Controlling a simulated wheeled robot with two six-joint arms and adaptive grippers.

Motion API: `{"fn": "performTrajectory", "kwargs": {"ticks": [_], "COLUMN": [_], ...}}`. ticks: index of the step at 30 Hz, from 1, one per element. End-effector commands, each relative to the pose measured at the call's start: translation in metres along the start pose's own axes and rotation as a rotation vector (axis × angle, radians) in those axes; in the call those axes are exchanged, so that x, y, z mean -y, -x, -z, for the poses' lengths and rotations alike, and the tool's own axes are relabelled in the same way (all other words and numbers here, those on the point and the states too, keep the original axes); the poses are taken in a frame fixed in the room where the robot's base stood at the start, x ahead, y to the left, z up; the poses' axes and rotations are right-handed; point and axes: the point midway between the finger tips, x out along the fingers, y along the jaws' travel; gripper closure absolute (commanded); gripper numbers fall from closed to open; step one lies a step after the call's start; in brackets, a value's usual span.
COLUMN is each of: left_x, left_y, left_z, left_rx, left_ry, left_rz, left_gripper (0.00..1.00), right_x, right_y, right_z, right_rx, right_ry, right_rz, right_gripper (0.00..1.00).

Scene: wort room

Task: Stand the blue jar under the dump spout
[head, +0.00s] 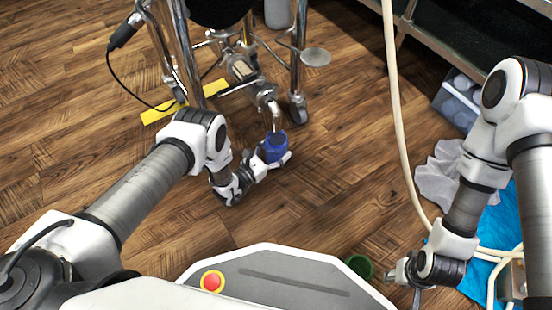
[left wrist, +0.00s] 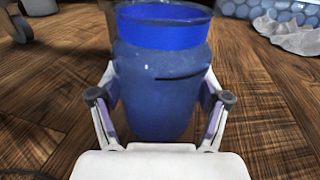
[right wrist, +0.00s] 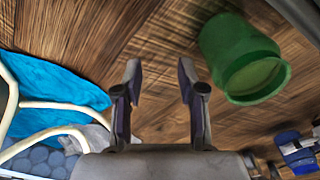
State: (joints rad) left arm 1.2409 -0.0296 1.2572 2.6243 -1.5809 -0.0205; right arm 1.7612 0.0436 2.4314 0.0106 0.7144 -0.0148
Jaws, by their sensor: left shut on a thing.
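The blue jar (head: 275,147) is upright and open at the top, with a dark slit-like mark on its side in the left wrist view (left wrist: 163,85). My left gripper (head: 268,160) is shut around the jar's body from the near side. The dump spout (head: 274,113) is a bent metal pipe coming down from the wheeled metal stand. Its lower end appears directly over the jar's mouth. I cannot tell whether the jar's base touches the floor. My right gripper (head: 391,274) is open and empty; its spread fingers show in the right wrist view (right wrist: 160,75).
The stand's legs and casters (head: 298,108) surround the spout. A pale hose (head: 397,120) runs along the floor. Grey cloth (head: 438,178), a blue sheet (head: 497,235) and a clear bin (head: 458,102) lie right.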

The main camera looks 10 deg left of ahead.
Motion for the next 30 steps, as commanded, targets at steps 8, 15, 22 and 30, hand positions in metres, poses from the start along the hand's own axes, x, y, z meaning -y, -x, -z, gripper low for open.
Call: {"fn": "performTrajectory", "kwargs": {"ticks": [8,15,22,30], "left_x": [0.001,0.001,0.001,0.001], "left_y": [0.001,0.001,0.001,0.011], "left_z": [0.028,0.03,0.03,0.025], "left_rx": [-0.001,-0.001,-0.001,-0.003], "left_ry": [0.0,0.0,0.0,0.001], "left_rz": [0.0,0.0,0.001,0.0], "left_gripper": [0.67,0.06,0.0,0.0], "right_x": [0.0,0.0,0.0,0.0], "right_y": [-0.029,-0.029,-0.029,-0.019], "right_z": [0.008,0.008,0.008,0.006], "right_rx": [-0.026,-0.026,-0.025,-0.02], "right_ry": [0.012,0.013,0.013,0.01], "right_rz": [-0.003,-0.003,-0.003,-0.002], "right_gripper": [0.6,0.6,0.6,0.6]}}
